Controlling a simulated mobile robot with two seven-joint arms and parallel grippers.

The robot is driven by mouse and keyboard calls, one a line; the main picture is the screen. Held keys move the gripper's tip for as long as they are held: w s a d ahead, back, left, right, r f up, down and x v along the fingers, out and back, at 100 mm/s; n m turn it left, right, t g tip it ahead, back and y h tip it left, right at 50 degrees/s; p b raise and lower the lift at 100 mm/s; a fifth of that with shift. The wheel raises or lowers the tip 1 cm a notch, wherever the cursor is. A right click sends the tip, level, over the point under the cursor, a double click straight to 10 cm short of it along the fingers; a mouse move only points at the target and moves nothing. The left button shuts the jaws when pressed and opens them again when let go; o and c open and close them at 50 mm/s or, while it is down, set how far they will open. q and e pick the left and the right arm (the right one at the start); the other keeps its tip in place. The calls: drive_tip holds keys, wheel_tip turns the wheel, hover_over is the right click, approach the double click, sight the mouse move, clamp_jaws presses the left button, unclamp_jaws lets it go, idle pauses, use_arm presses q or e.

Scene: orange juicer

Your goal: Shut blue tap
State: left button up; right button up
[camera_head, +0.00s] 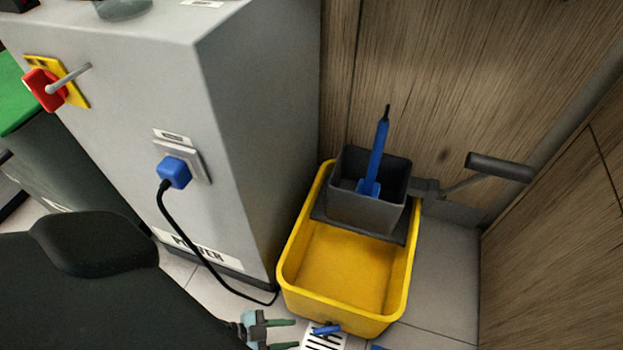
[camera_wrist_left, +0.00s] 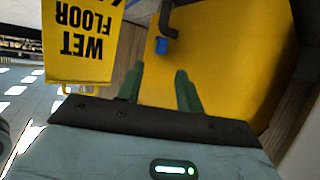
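The blue tap (camera_head: 326,329) is at the low front end of the yellow mop bucket (camera_head: 345,317), near the bottom of the head view. In the left wrist view, the blue tap (camera_wrist_left: 161,46) sits on a dark pipe against the yellow bucket wall (camera_wrist_left: 225,75). My left gripper (camera_head: 296,334) is just left of the tap, its fingers pointing towards it. In the wrist view the left gripper (camera_wrist_left: 160,70) has its fingers apart with nothing between them. The tap lies just beyond the fingertips, apart from them. My right gripper is not in view.
A grey cabinet (camera_head: 258,130) with a blue plug (camera_head: 174,172) and hanging black cable (camera_head: 195,250) stands left of the bucket. Wooden panels (camera_head: 450,75) close the back and right. A yellow wet-floor sign (camera_wrist_left: 85,40) shows left in the wrist view.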

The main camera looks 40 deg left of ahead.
sight(317, 331)
use_arm(q)
drive_tip(key=b+x, duration=0.2)
drive_tip(key=x, duration=0.4)
drive_tip(key=shift+w+d+f, duration=0.15)
drive_tip(key=shift+w+d, duration=0.05)
drive_tip(key=shift+w+d+f+b, duration=0.15)
drive_tip(key=shift+w+d+b, duration=0.2)
drive_tip(key=shift+w+b, duration=0.05)
drive_tip(key=c, duration=0.6)
clamp_jaws()
